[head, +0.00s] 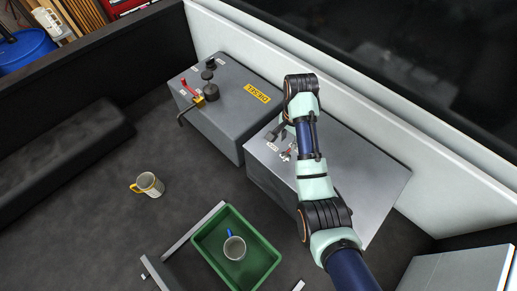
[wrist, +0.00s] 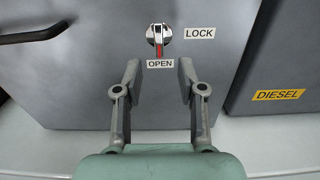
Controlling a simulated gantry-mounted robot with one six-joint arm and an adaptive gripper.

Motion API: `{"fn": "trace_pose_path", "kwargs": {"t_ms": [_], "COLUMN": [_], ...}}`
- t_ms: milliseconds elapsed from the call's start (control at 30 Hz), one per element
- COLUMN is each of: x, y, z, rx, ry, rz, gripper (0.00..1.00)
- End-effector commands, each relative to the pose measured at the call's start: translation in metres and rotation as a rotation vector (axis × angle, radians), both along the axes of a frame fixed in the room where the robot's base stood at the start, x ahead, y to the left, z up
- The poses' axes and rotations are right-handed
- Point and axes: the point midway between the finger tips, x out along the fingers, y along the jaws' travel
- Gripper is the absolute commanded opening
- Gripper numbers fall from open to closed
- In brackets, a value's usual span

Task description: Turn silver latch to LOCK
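The silver latch (wrist: 159,36) shows in the wrist view on a grey box face (wrist: 85,80). It is a round plate with a handle hanging straight down toward the OPEN label (wrist: 160,63). The LOCK label (wrist: 199,33) is to its right. My gripper (wrist: 160,75) is open and empty. Its two fingers are spread on either side below the latch and apart from it. In the head view my gripper (head: 285,140) is over the right-hand grey box (head: 365,185); my arm hides much of the box top, and the latch is hard to make out there.
A second grey box with a DIESEL label (head: 256,93) stands to the left, with a red-handled valve (head: 188,87) on it. A black handle (wrist: 35,34) shows at upper left in the wrist view. A green bin (head: 210,259) holding a mug (head: 235,248) and another mug (head: 150,185) are on the floor.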

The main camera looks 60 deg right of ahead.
Motion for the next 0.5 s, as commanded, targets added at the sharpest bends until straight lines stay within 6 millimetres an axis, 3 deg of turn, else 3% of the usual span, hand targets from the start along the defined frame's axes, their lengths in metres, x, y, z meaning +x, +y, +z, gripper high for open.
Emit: {"fn": "trace_pose_path", "kwargs": {"t_ms": [167,500], "x": [0.000,0.001], "y": [0.001,0.001], "z": [-0.011,-0.067], "rx": [0.001,0.001], "ry": [0.001,0.001], "rz": [0.002,0.005], "gripper": [0.40,0.40]}}
